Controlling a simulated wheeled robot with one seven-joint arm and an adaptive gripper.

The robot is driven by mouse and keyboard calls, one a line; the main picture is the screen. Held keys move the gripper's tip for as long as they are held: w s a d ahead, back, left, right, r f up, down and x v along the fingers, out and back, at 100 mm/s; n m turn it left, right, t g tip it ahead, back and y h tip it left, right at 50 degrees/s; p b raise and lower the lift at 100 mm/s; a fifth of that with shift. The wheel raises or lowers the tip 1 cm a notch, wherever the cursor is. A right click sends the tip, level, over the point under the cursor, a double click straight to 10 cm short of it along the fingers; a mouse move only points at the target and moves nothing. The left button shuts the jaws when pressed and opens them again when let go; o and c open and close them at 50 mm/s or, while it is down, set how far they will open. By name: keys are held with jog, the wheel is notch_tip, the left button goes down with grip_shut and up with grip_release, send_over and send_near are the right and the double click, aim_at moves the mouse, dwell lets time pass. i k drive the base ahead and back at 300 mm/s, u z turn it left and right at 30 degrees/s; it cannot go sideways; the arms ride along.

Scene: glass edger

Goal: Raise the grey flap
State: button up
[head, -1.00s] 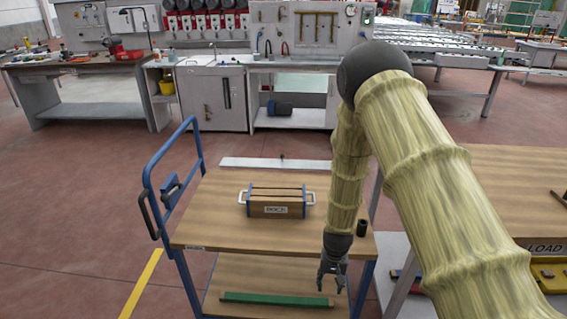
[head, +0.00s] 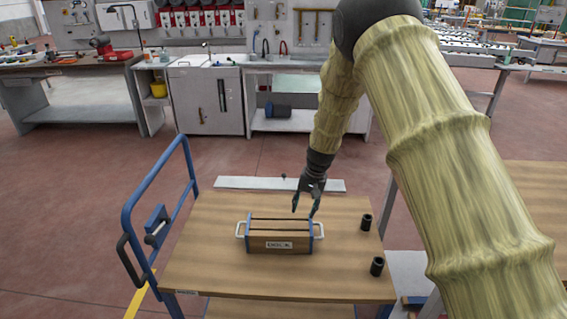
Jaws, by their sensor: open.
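The grey flap (head: 240,183) shows as a flat, light grey panel along the far edge of the wooden cart top (head: 215,245). It looks level or hanging slightly low. A small dark knob (head: 284,177) stands at its middle. My gripper (head: 304,213) points down with its fingers apart and empty. In the picture it lies in front of the flap's right half, near the right end of the wooden box. Its exact height above the cart is hard to tell, and it appears to touch nothing.
A wooden box (head: 279,246) with white end handles and a label stands mid-cart. Two black cups (head: 365,222) (head: 377,266) stand at the right. A blue push handle (head: 128,215) rises at the left. A workbench with a sink (head: 205,100) is beyond open floor.

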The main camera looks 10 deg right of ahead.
aim_at(229, 183)
jog(key=i, duration=1.15)
